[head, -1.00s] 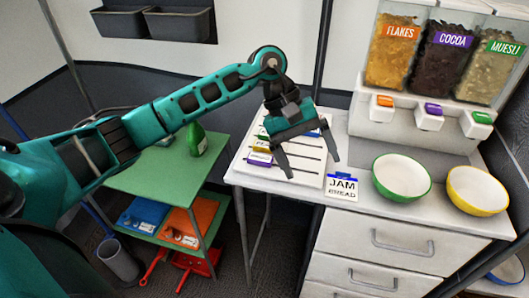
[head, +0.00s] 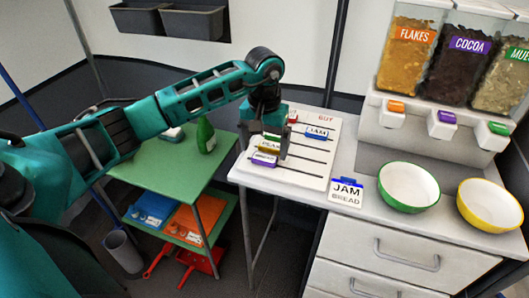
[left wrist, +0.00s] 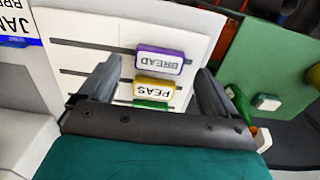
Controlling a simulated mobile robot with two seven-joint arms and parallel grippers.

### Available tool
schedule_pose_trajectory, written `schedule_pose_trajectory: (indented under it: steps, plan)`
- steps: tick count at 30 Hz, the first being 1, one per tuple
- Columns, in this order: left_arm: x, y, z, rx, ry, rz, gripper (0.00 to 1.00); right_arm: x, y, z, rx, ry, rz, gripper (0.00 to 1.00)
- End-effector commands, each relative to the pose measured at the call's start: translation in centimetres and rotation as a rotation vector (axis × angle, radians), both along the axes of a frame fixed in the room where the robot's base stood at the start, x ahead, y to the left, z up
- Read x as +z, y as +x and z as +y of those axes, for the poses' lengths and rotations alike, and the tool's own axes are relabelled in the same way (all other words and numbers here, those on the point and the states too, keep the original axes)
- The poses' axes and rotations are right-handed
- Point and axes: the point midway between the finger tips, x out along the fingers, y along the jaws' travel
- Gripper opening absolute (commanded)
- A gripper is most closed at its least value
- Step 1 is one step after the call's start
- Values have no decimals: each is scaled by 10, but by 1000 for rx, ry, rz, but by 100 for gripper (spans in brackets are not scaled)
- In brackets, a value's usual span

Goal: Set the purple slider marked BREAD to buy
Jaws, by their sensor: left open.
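The purple slider marked BREAD (head: 265,159) sits at the left end of its slot, nearest the front of the white board (head: 312,178). The word BUY is at the board's far right. In the left wrist view the BREAD slider (left wrist: 160,60) appears upside down between the two fingers. My left gripper (head: 270,148) is open, pointing down over the left-end sliders, with nothing visibly held; contact with BREAD cannot be told. The yellow PEAS slider (left wrist: 154,88) is beside BREAD, and a green slider (left wrist: 150,105) is partly hidden by my gripper. My right gripper is not in view.
A blue JAM slider (head: 319,132) stands further right on the board, with a red one behind. A JAM BREAD card (head: 345,192), a green-rimmed bowl (head: 409,187) and a yellow bowl (head: 489,206) stand to the right. A green shelf table (head: 160,180) stands left.

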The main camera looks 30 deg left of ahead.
Motion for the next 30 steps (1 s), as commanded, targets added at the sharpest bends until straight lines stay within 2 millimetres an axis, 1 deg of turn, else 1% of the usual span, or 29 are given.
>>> schedule_pose_trajectory:
  steps: [1,3,6,10,17,30]
  plan:
    - [-8,0,-1,0,-1,2,92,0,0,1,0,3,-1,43]
    - [-16,0,0,2,-1,2,92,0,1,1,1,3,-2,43]
    - [-23,0,0,1,-2,-1,92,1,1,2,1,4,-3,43]
    - [-27,0,0,0,-1,-2,92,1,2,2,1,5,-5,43]
    - [-27,0,0,1,-1,-2,91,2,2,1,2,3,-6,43]
    - [-27,0,0,1,-1,-1,48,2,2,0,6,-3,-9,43]
